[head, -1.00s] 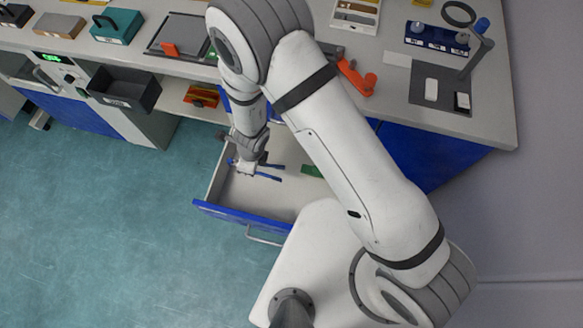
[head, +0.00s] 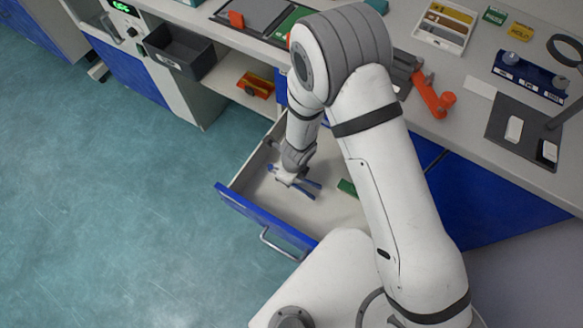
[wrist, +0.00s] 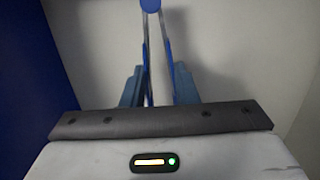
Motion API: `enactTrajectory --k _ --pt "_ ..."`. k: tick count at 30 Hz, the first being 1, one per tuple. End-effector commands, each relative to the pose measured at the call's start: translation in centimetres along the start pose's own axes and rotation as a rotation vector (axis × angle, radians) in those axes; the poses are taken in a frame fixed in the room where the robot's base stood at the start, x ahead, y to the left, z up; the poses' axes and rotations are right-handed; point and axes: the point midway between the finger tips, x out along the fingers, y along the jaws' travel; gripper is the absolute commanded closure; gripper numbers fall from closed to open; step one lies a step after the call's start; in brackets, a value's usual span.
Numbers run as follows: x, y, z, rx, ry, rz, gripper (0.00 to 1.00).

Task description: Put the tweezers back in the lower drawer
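The lower drawer (head: 262,213) is pulled open, with a blue front, a metal handle and a pale inside. My gripper (head: 287,177) reaches down into it. In the wrist view my gripper's dark blue fingers (wrist: 158,88) stand close together on both sides of the tweezers. The tweezers (wrist: 151,6) have a round blue end and two slim legs, which run back between the fingers. In the head view the tweezers (head: 310,183) show as blue strips beside the gripper, inside the drawer. The fingers seem closed on them; the contact is partly hidden.
A green item (head: 347,187) lies in the drawer, right of my gripper. The worktop above holds an orange tool (head: 432,98), a white tray (head: 444,27) and a blue rack (head: 530,76). A dark bin (head: 180,50) sits left of the drawer. The floor in front is clear.

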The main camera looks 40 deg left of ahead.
Motion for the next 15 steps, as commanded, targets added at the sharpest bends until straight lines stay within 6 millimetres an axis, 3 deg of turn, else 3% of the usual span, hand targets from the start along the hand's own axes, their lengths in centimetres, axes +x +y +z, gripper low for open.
enactTrajectory --k 6,15 --pt "3.1 0.0 -0.4 0.001 0.000 0.000 0.76" --pt "3.2 -0.1 -0.5 0.001 0.000 0.000 0.76"
